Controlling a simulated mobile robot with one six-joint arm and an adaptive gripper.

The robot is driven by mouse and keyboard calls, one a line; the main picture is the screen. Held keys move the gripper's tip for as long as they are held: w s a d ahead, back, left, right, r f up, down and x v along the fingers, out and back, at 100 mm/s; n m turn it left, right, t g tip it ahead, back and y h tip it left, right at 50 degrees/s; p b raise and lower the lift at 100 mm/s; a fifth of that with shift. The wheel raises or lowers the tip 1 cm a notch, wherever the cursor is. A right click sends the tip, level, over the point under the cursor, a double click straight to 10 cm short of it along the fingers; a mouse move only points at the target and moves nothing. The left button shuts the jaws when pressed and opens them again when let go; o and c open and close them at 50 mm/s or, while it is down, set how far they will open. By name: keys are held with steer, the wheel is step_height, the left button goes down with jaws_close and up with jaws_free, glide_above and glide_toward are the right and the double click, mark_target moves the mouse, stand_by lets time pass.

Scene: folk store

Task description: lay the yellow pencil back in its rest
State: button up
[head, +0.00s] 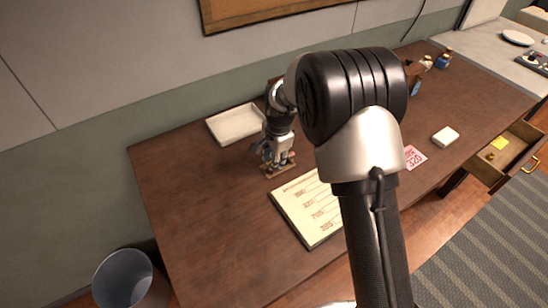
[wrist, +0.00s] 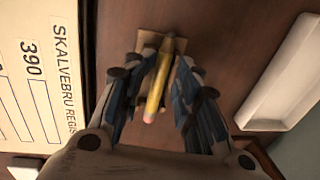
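The yellow pencil (wrist: 158,85) shows in the wrist view, its dark point away from my gripper and its pink eraser end nearer. Its far end overlaps a small tan wooden rest (wrist: 147,41); I cannot tell whether it is seated there or just above. My gripper (wrist: 165,66) has one finger on each side of the pencil, with visible gaps, so it looks open. In the head view my gripper (head: 275,158) points down at the rest (head: 279,170) on the brown desk; the fingers hide most of the pencil.
A white tray (head: 235,124) lies behind left of my gripper, and a register sheet (head: 308,210) lies in front right. A pink card (head: 414,157) and white block (head: 445,136) are farther right. The desk's left part is clear.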

steer(key=shift+o, duration=0.2)
step_height(320, 180, up, 12)
steer(key=s+d, duration=0.1)
steer(key=shift+s, duration=0.25)
steer(key=shift+f, duration=0.1)
stand_by(0.6)
